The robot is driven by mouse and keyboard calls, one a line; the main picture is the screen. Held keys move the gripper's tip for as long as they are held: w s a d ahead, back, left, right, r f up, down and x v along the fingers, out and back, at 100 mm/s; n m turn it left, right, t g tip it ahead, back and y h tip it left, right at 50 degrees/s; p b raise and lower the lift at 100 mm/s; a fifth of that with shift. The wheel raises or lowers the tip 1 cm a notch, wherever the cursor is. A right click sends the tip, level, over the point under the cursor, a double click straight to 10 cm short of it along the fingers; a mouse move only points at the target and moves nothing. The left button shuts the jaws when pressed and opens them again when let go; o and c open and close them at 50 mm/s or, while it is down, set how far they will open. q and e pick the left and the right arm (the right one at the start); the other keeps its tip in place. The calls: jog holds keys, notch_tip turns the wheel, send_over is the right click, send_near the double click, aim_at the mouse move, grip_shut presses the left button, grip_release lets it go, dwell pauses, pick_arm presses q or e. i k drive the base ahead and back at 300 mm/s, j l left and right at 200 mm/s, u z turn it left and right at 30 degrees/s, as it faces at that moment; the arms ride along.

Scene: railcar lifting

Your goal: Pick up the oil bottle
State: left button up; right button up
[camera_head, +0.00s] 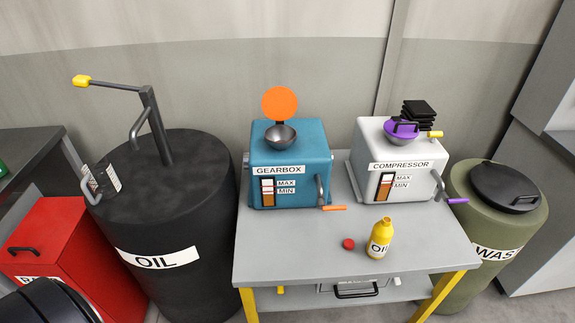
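The oil bottle (380,240) is yellow with a white label reading OIL. It stands upright near the front edge of the grey table (300,248), right of the middle. Its neck appears uncapped. A small red cap (348,244) lies on the table just left of the bottle, apart from it. Neither of my grippers shows in the head view, and nothing touches the bottle.
Behind the bottle stand a blue gearbox (315,160) and a white compressor (370,180), with orange and purple handles near the tabletop. A black oil drum (200,250) stands left, a green waste barrel (483,225) right. The table's front middle is clear.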

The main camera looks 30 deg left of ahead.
aim_at(382, 232)
jog(key=k+j+z, duration=0.5)
jog(key=z, duration=0.2)
jog(key=k+j, duration=0.05)
jog(key=j, duration=0.05)
